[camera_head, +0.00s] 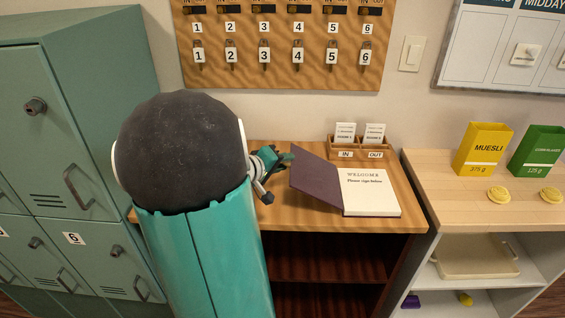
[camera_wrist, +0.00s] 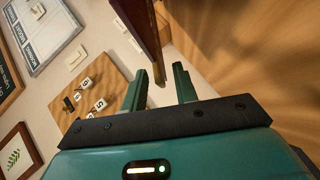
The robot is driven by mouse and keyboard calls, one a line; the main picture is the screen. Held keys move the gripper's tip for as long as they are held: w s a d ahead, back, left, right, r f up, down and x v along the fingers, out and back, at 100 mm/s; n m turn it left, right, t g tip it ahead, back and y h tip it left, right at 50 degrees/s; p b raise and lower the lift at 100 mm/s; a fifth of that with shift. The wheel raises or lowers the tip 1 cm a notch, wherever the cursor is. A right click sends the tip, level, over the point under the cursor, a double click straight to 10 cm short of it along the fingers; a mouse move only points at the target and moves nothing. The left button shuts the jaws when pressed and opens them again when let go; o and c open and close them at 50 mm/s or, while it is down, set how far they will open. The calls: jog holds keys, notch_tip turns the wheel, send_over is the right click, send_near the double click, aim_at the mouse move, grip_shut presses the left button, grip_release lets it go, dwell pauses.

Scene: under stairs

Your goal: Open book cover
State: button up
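The book lies on the wooden desk (camera_head: 285,213) in the head view. Its purple cover (camera_head: 316,180) stands tilted up to the left of the white page (camera_head: 369,193), which reads "WELCOME, Please sign below". My gripper (camera_head: 281,161) is at the cover's upper left edge, partly hidden by my arm. In the wrist view my gripper (camera_wrist: 160,86) has its two green fingers apart. The dark cover (camera_wrist: 143,28) rises beyond them, its lower end near the left finger. Whether it touches a finger I cannot tell.
A small wooden card holder (camera_head: 359,149) with IN and OUT labels stands behind the book. Green lockers (camera_head: 75,130) are on the left. A light shelf (camera_head: 450,185) on the right bears a yellow muesli box (camera_head: 482,150) and a green box (camera_head: 537,151).

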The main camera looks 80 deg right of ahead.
jog(key=shift+c, duration=0.2)
grip_shut()
dwell(1.3)
